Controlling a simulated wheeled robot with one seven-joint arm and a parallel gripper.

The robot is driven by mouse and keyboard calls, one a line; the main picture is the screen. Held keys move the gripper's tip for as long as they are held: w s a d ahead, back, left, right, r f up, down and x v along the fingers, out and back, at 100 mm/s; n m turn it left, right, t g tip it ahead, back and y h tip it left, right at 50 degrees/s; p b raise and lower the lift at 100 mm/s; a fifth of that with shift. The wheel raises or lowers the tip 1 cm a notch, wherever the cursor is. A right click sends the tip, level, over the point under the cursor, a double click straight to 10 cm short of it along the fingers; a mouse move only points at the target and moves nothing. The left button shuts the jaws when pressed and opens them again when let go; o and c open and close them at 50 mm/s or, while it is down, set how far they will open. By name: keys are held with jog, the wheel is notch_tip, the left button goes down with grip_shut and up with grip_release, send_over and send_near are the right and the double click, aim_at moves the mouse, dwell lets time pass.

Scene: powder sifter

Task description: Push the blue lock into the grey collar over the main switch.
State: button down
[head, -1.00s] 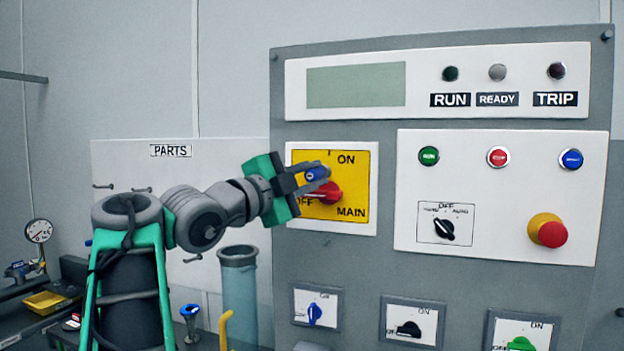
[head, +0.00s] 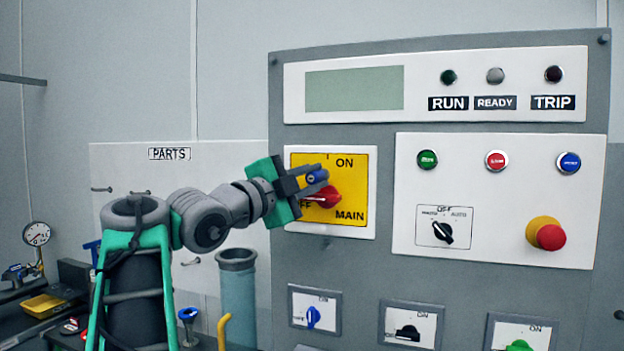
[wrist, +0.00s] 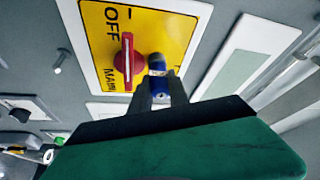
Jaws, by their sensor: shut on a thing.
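The blue lock (head: 317,178) is held between the fingertips of my gripper (head: 315,179), in front of the yellow main switch plate (head: 351,178). In the wrist view the blue lock (wrist: 158,85) sits between my two dark fingers, beside the red main switch handle (wrist: 126,66). The red handle (head: 328,197) shows just below the lock in the head view. A small grey round piece (wrist: 157,63) shows at the lock's far end. I cannot tell whether it is the collar or part of the lock, nor whether the lock is inside the collar.
The grey panel (head: 300,262) carries buttons, a red emergency knob (head: 550,237) and smaller switches below. A grey-blue cylinder (head: 238,300) stands below my arm. A yellow tray (head: 43,304) and a gauge (head: 37,234) are at the far left.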

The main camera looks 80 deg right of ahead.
jog(key=shift+d, duration=0.15)
jog(key=c, duration=1.2)
grip_release()
jog(key=shift+o, duration=0.2)
